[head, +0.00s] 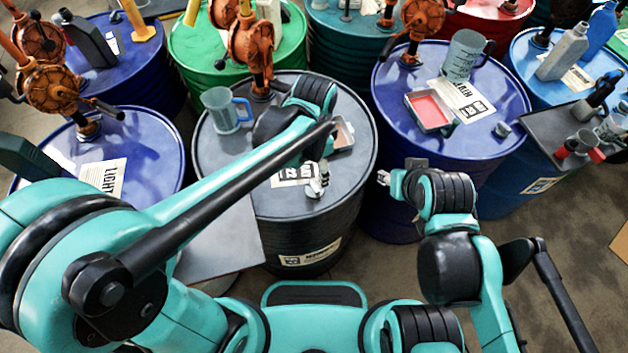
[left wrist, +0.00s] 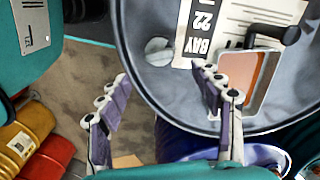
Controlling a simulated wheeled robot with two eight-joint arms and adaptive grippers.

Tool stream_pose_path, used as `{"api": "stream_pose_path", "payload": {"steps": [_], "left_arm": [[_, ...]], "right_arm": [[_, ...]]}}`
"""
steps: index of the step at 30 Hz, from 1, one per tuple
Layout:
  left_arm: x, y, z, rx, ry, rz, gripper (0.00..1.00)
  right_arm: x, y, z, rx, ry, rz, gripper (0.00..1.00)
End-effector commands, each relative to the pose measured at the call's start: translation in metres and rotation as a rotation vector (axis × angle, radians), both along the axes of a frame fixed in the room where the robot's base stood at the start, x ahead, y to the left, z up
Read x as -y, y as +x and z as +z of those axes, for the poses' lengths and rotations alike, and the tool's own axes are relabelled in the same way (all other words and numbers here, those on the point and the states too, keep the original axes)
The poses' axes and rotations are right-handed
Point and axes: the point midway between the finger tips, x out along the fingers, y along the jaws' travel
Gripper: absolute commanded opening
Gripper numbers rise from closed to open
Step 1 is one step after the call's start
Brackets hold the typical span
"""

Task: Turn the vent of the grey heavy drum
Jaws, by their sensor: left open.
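The grey heavy drum (head: 222,170) stands in the middle of the head view, its top also showing in the left wrist view (left wrist: 142,20). Its vent, a small round grey knob (left wrist: 158,50), sits on the drum top beside the BAY 22 label (left wrist: 215,30). My left gripper (head: 318,178) is over the near right part of the drum top. In the left wrist view its fingers (left wrist: 165,98) are spread and empty, with the vent in the gap beyond them. In the head view the fingers and vent are hard to tell apart. My right gripper (head: 386,177) is right of the drum, its opening unclear.
A tray (left wrist: 262,75) lies by the label. A clear jug (head: 225,112) and a rust-coloured pump (head: 252,45) stand on the drum top. A blue drum (head: 480,150) is close on the right, another (head: 150,150) on the left. Grey floor lies in front.

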Motion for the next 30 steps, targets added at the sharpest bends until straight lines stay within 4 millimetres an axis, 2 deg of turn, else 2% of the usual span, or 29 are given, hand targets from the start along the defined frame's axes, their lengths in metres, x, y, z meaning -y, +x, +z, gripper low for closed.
{"api": "stream_pose_path", "payload": {"steps": [15, 19, 26, 27, 30], "left_arm": [[0.002, 0.000, -0.072, -0.004, 0.002, -0.009, 0.66], [0.002, 0.000, -0.078, -0.004, 0.002, -0.009, 0.66], [0.001, 0.000, -0.079, -0.004, 0.002, -0.008, 0.66], [0.001, 0.000, -0.078, -0.004, 0.002, -0.008, 0.63], [0.001, 0.000, -0.078, -0.004, 0.002, -0.008, 0.36]], "right_arm": [[0.000, 0.000, -0.028, 0.000, 0.000, 0.000, 0.40], [0.000, 0.000, -0.029, 0.000, 0.000, 0.000, 0.40], [0.000, 0.000, -0.029, 0.000, 0.000, 0.000, 0.40], [0.000, 0.000, -0.029, 0.000, 0.000, 0.000, 0.40], [0.000, 0.000, -0.029, 0.000, 0.000, 0.000, 0.40]]}}
